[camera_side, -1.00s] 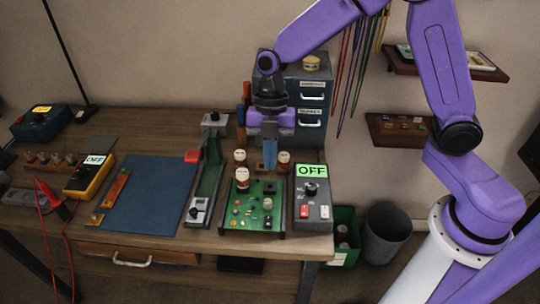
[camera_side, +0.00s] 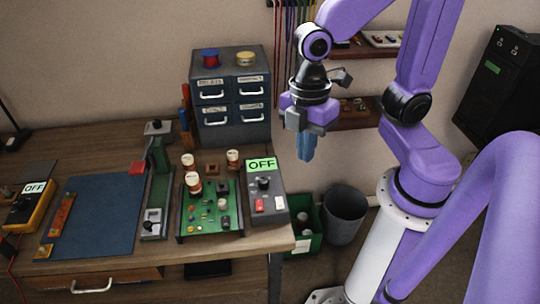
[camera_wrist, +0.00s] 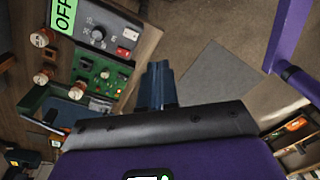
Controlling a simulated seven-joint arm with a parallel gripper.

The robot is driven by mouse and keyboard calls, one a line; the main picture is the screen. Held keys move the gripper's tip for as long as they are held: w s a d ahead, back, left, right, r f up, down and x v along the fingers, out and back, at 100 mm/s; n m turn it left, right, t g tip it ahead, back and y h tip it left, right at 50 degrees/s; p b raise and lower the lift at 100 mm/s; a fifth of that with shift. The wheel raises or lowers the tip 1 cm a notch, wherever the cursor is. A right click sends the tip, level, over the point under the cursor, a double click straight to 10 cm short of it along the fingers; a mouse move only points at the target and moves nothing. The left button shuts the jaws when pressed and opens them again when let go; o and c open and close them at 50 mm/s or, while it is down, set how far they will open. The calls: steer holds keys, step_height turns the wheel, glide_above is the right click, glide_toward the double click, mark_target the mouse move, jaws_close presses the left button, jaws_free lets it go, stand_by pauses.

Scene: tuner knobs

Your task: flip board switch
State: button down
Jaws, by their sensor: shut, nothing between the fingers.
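The green circuit board (camera_side: 207,222) lies near the front right of the bench, with small knobs and parts on it. It also shows in the wrist view (camera_wrist: 97,72), at upper left. I cannot tell for sure which small part is its switch. To its right is the grey control box (camera_side: 274,217), with a green display reading OFF (camera_side: 261,164), a dark knob and red and white buttons. My gripper (camera_side: 306,155) is shut and empty, its blue fingers pointing down. It hangs right of the box, apart from it. The fingers show in the wrist view (camera_wrist: 157,85).
Several tall brown-and-white posts (camera_side: 193,183) stand on and behind the board. A green vise-like fixture (camera_side: 157,195) and blue mat (camera_side: 95,215) lie left. A drawer cabinet (camera_side: 232,98) stands behind. A green bin (camera_side: 306,232) and grey bin (camera_side: 345,215) stand right of the bench.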

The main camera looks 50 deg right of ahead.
steer(key=s+d+m, duration=0.3)
steer(key=s+d, duration=0.1)
steer(key=s, duration=0.1)
steer(key=shift+d+m+t, duration=0.35)
steer(key=shift+m+t, duration=0.05)
steer(key=c, duration=1.5)
jaws_free()
steer(key=shift+s+d+r, duration=0.1)
steer(key=shift+d, duration=0.1)
steer(key=shift+o, duration=1.1)
steer(key=shift+m, duration=0.5)
steer(key=m+g+y, duration=0.3)
steer(key=m, duration=1.8)
glide_above(225, 220)
steer(key=w+d, duration=0.5)
step_height(225, 220, down, 4)
steer(key=x, duration=1.1)
steer(key=d+x, duration=0.1)
steer(key=x, duration=0.5)
steer(key=shift+f, duration=0.3)
